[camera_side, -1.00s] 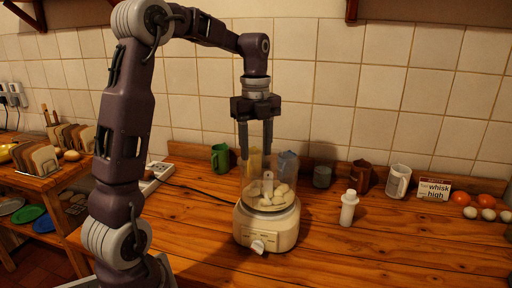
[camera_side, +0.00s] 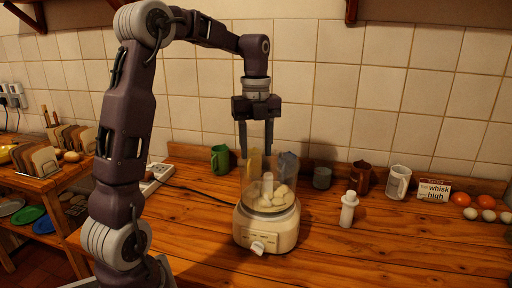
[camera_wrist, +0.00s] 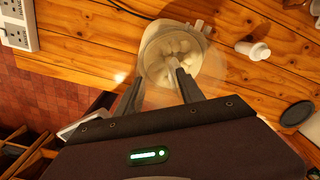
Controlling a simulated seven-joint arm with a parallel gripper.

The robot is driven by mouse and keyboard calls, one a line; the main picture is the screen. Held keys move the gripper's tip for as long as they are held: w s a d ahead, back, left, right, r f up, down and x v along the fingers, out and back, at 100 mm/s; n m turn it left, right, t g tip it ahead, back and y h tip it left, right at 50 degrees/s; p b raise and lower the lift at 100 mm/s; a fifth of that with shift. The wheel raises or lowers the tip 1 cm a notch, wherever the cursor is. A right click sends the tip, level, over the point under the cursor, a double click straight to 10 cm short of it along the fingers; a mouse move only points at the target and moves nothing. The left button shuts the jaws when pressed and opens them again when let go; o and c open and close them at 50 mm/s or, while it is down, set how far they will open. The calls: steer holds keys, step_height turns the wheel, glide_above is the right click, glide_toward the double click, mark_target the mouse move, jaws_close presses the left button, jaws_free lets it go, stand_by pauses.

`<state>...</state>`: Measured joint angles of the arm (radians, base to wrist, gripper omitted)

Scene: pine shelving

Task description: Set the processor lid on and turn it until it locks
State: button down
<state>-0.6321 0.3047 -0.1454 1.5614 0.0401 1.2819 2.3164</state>
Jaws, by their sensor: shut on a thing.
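The food processor has a cream base (camera_side: 266,228) with a front knob (camera_side: 257,247), standing on the wooden counter. Its clear bowl (camera_side: 291,180) holds a white central post and several pale pieces. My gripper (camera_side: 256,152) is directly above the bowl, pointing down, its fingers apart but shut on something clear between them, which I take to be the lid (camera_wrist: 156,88). The lid is so transparent that its edges barely show. I cannot tell whether it touches the bowl rim. The wrist view shows the bowl (camera_wrist: 150,52) beyond the fingertips.
A white bottle (camera_side: 348,208) stands right of the processor. The front right counter is clear.

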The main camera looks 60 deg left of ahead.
steer(key=c, duration=0.6)
jaws_free()
steer(key=shift+c, duration=0.2)
step_height(320, 180, up, 7)
steer(key=s+d+n+t+y, duration=0.1)
steer(key=s+d+n, duration=0.3)
steer(key=d+n, duration=0.15)
steer(key=s+d+n+t, duration=0.1)
steer(key=s+d+n, duration=0.3)
steer(key=d, duration=0.2)
steer(key=s+d+f+n+t+h, duration=0.1)
steer(key=s+d+f+n+t, duration=0.2)
steer(key=s+d+f+n, duration=0.3)
steer(key=s+d+n, duration=0.1)
steer(key=s+n, duration=0.4)
steer(key=shift+d+f+t, duration=0.15)
steer(key=shift+f+t, duration=0.05)
steer(key=shift+t, duration=0.1)
